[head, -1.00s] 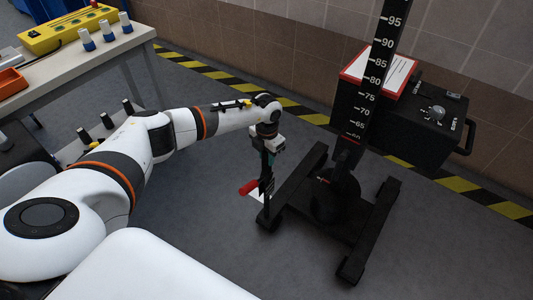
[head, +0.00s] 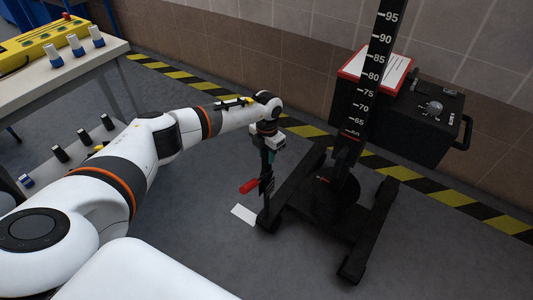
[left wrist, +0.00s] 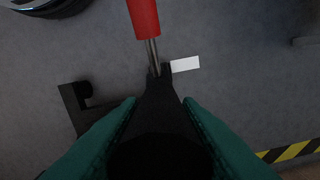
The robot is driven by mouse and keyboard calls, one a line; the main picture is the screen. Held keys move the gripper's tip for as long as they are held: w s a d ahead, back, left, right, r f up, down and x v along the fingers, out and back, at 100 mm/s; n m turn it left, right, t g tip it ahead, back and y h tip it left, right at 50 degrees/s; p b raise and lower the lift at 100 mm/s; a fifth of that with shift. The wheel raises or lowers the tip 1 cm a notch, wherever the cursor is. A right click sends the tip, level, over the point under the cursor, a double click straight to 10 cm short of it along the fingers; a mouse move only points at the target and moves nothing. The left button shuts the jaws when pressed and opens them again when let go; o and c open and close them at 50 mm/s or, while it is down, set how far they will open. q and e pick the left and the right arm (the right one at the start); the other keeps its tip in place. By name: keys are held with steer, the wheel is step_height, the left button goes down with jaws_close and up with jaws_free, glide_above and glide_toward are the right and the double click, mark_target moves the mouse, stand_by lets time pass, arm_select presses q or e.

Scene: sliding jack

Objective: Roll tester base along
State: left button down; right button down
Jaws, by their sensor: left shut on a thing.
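The tester base (head: 338,225) is a black frame with long legs on the grey floor. A tall black post with a white number scale (head: 371,90) rises from it. My left gripper (head: 268,160) is low at the base's near left leg, shut on a dark upright part. Beside it a red-handled lever (head: 250,186) sticks out to the left. In the left wrist view my green-padded fingers (left wrist: 160,125) close around a black part, with the red handle (left wrist: 144,18) on a metal rod beyond it. My right gripper is not in view.
A white patch (head: 243,214) lies on the floor just left of the base. A black-and-yellow floor stripe (head: 197,83) runs along the tiled wall. A black box (head: 425,120) with a red-edged sheet stands behind the post. A workbench (head: 75,75) is at upper left.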

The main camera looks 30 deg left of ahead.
arm_select(q)
steer(key=shift+w, duration=0.15)
steer(key=c, duration=1.4)
jaws_free()
steer(key=o, duration=0.3)
steer(key=shift+w, duration=0.15)
steer(key=shift+o, duration=0.2)
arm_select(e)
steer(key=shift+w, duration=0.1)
arm_select(q)
step_height(320, 180, up, 10)
steer(key=p, duration=0.2)
steer(key=shift+f+p, duration=0.2)
steer(key=shift+p, duration=0.1)
steer(key=shift+r, duration=1.2)
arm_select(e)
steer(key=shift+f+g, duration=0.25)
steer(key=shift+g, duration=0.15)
